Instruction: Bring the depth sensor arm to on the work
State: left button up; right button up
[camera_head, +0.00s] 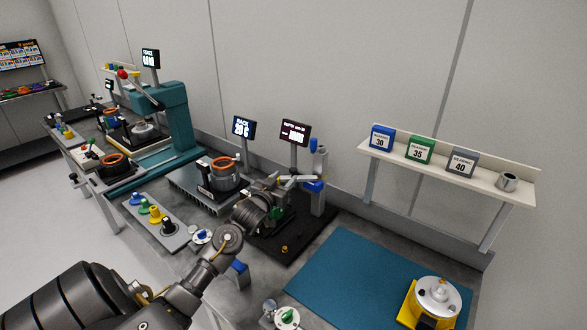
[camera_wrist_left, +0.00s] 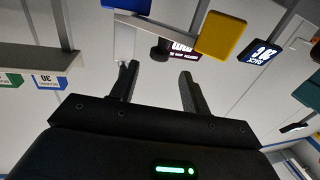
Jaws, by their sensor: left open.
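The depth station has a grey post (camera_head: 319,165) with blue parts and a pale horizontal sensor arm (camera_head: 302,178) above a black base (camera_head: 290,238). A dark display (camera_head: 295,132) stands behind it. My left gripper (camera_head: 276,185) is beside the sensor arm, partly hidden by my own wrist. In the left wrist view, the left gripper (camera_wrist_left: 158,85) is open with nothing between its fingers. A yellow block (camera_wrist_left: 222,35), a grey bar (camera_wrist_left: 150,24) and a black round part (camera_wrist_left: 161,50) show beyond the fingertips, apart from them. My right gripper is not seen.
A stator housing with a copper ring (camera_head: 224,170) sits on the rack left of the depth station. A teal press (camera_head: 170,110) stands further left. A blue mat (camera_head: 350,275) holds a yellow-based housing (camera_head: 437,295). A shelf (camera_head: 450,170) holds three labelled boxes and a metal cup.

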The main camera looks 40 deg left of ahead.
aim_at(292, 171)
pick_arm(q)
jog(key=p+x, duration=0.1)
jog(key=x, duration=0.6)
jog(key=shift+f, duration=0.1)
grip_shut()
jog(key=shift+d, duration=0.1)
